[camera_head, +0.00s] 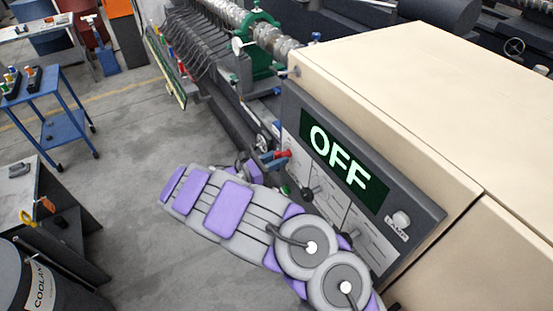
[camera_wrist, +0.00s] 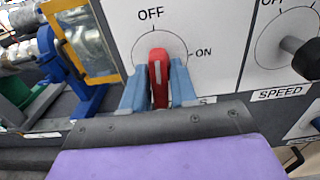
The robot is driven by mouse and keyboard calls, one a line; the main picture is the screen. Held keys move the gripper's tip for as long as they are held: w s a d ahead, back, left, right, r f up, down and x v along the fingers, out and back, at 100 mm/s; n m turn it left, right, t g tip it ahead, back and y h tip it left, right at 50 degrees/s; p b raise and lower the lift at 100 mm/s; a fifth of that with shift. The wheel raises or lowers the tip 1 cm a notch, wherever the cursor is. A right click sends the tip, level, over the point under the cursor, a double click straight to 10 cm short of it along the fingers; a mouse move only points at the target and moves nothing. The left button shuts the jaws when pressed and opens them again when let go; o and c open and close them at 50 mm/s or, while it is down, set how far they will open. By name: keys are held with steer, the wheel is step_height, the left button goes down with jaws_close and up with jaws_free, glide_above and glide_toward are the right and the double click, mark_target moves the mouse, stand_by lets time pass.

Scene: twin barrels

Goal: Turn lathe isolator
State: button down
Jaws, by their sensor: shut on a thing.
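The lathe isolator is a red rotary handle (camera_wrist: 158,70) on a white panel, marked OFF at the top and ON at the right. Its white line stands nearly upright, towards OFF. My gripper (camera_wrist: 159,90) has one blue finger on each side of the handle and is shut on it. In the head view, the red handle (camera_head: 283,153) shows at the left end of the control panel (camera_head: 400,222), with my gripper (camera_head: 268,161) at it. The display (camera_head: 340,165) reads OFF in lit letters. The label below the handle is mostly hidden by my gripper.
A black SPEED knob (camera_wrist: 307,58) sits to the right of the isolator. A lamp button (camera_head: 401,219) is at the panel's right end. The cream lathe housing (camera_head: 400,90) rises behind the panel. Open grey floor (camera_head: 140,140) lies to the left, with a blue trolley (camera_head: 62,125) beyond.

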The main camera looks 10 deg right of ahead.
steer(key=shift+w+a+r, duration=0.1)
steer(key=shift+r, duration=0.1)
steer(key=c, duration=1.1)
jaws_free()
steer(key=shift+f, duration=0.1)
steer(key=shift+a, duration=0.1)
steer(key=b+v, duration=0.2)
steer(key=v, duration=1.5)
steer(key=shift+a, duration=0.25)
